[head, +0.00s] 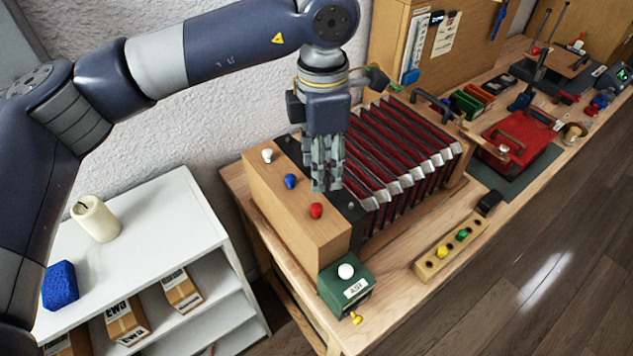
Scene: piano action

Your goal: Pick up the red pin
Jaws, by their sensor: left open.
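The red pin (316,211) stands in the top of a wooden block (303,228) at the near left end of the piano action (405,158). A blue pin (290,181) and a white pin (268,156) stand in a row behind it on the same block. My left gripper (327,183) points down above the black strip beside the block, just behind and right of the red pin in the picture. It is open, and nothing shows between its fingers. The red pin is clear of the fingers in the picture. My right gripper is not in view.
A green box (346,284) with a white knob stands at the block's front. A wooden strip (450,248) holds yellow and green pins. A yellow pin (356,318) lies near the bench edge. A white shelf (150,228) stands left; a red tool (520,135) sits farther right.

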